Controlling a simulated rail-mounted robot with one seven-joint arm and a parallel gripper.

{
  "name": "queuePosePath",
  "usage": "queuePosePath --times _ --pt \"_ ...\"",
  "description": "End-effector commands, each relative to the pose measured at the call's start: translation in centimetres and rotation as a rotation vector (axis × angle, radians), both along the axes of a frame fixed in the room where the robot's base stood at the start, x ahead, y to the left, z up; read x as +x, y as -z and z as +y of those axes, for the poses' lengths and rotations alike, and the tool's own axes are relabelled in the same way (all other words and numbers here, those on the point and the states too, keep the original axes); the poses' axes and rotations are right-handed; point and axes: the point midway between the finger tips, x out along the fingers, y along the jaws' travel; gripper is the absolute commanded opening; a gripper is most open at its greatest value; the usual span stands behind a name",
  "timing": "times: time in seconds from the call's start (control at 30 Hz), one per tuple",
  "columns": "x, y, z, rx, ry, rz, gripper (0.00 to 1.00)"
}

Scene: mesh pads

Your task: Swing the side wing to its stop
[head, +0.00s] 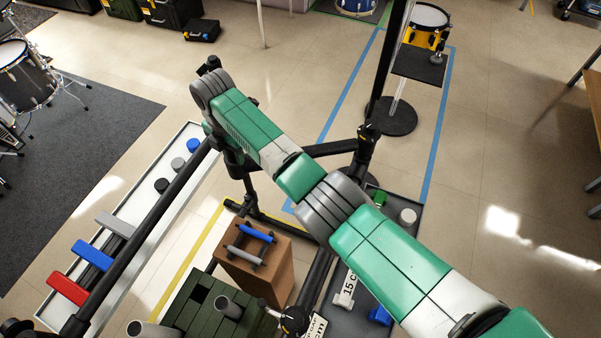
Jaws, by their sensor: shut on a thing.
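A black tubular frame stands in front of me in the head view. A long black tube, which looks like the side wing (150,232), slants from the lower left up to my gripper (229,152). My arm reaches from the lower right to the upper left, and its end points down there. The gripper is shut on the tube end, with the fingers mostly hidden by the wrist. A black crossbar (330,149) runs from near there to a clamp on a black upright (368,136). My arm hides part of the crossbar. The stop cannot be made out.
A pale tray (190,131) with red, blue and grey pieces lies under the long tube. A brown box (246,278) and a green slatted crate (196,317) stand inside the frame. A dark round base (391,116) stands behind the upright. Open floor lies beyond the frame.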

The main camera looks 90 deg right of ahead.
Motion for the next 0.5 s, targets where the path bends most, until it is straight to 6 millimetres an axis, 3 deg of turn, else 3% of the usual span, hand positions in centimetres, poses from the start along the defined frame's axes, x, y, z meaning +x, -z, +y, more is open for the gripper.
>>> queuePosePath --times 0.5 --pt "0.5 0.0 -1.7 -0.002 0.051 0.002 0.02"
